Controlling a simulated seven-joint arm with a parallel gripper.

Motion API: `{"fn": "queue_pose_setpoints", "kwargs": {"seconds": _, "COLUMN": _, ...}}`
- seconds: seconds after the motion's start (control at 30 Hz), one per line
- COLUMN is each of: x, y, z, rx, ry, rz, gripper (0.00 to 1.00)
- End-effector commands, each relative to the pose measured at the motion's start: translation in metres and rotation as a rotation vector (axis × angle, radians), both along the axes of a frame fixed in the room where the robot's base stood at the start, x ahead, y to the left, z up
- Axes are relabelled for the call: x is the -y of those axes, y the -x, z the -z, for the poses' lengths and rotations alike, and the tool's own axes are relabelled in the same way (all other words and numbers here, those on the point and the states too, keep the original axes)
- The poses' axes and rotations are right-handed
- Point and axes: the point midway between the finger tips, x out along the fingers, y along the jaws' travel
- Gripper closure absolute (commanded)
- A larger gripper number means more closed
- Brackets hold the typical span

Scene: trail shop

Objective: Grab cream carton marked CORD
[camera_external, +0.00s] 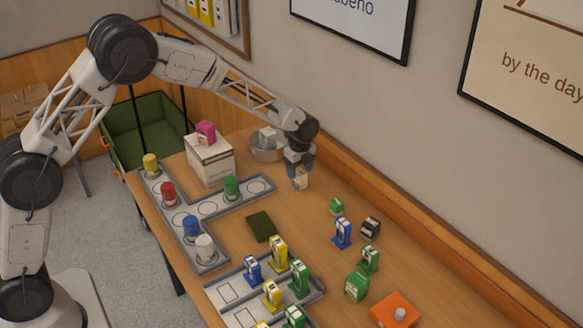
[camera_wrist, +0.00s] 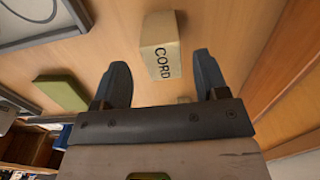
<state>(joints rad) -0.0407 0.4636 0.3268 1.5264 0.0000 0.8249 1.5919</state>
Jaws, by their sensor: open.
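The cream carton (camera_wrist: 159,47) shows the word CORD on its face in the wrist view. In the external view the cream carton (camera_external: 301,181) stands on the table near the wall, just below my gripper (camera_external: 299,168). In the wrist view my gripper (camera_wrist: 160,85) is open, with one finger on each side of the carton's line. The carton appears beyond the fingertips, with clear space to both fingers. Whether its upper part lies between the fingers cannot be told from the external view.
A metal bowl (camera_external: 268,148) with a pale block in it stands left of my gripper. A dark green pad (camera_external: 261,226) lies nearer. Blue, green and black items stand to the right. Table around the carton is clear.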

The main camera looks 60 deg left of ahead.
Motion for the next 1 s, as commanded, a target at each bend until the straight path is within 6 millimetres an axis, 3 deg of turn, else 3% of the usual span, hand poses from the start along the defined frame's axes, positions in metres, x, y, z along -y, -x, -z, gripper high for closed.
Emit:
{"fn": "queue_pose_setpoints", "kwargs": {"seconds": 0.17, "x": -0.001, "y": -0.001, "z": 0.007, "rx": -0.001, "ry": 0.000, "rz": 0.000, "gripper": 0.33}}
{"fn": "queue_pose_setpoints", "kwargs": {"seconds": 0.6, "x": -0.003, "y": -0.004, "z": 0.049, "rx": 0.000, "ry": -0.001, "rz": 0.000, "gripper": 0.33}}
{"fn": "queue_pose_setpoints", "kwargs": {"seconds": 1.0, "x": -0.003, "y": -0.004, "z": 0.052, "rx": 0.001, "ry": -0.001, "rz": 0.000, "gripper": 0.33}}
